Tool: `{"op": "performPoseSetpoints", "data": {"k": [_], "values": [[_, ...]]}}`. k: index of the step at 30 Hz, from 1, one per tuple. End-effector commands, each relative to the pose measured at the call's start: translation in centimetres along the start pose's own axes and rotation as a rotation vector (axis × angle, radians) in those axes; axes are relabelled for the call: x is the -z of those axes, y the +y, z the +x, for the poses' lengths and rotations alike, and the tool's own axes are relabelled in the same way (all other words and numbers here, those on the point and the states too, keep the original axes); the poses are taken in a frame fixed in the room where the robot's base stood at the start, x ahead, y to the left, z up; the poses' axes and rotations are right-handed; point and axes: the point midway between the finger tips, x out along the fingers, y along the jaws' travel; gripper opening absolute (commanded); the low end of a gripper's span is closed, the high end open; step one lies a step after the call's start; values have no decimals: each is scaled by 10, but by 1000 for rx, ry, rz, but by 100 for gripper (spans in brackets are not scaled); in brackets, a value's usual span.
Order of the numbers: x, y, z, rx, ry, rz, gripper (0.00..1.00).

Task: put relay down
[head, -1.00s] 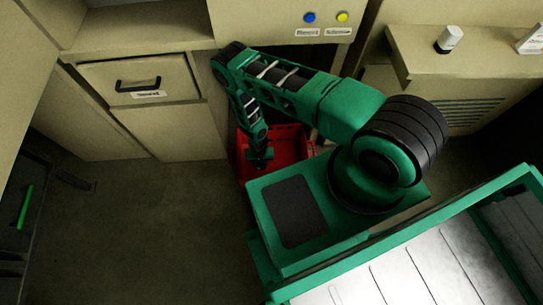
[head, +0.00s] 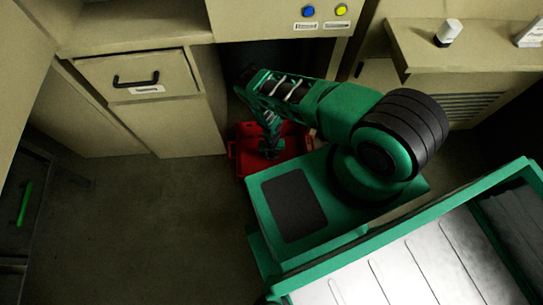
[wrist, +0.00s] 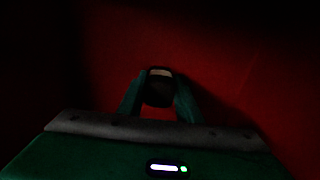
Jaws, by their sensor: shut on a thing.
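My gripper (wrist: 158,95) shows in the wrist view, its two green fingers shut on a small dark thing with a pale top edge, which I take to be the relay (wrist: 160,90). Red surface fills the dim view behind it. In the head view my gripper (head: 270,150) points down over or into a red crate (head: 238,160) on the floor. The relay cannot be made out in the head view. Whether it touches the crate's floor cannot be told.
A beige cabinet with a drawer (head: 180,72) stands left of the crate. Above the crate is a panel with a blue button (head: 308,11) and a yellow button (head: 342,9). A shelf (head: 490,45) at the right holds a white bottle (head: 449,32). Open floor lies at the left.

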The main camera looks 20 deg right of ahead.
Motion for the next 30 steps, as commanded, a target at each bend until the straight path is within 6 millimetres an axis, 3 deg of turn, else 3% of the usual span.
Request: {"op": "performPoseSetpoints", "data": {"k": [25,26,27,28,30], "values": [[0,0,13,1,0,1,5],[0,0,13,1,0,1,34],[0,0,13,1,0,1,44],[0,0,13,1,0,1,50],[0,0,13,1,0,1,50]]}}
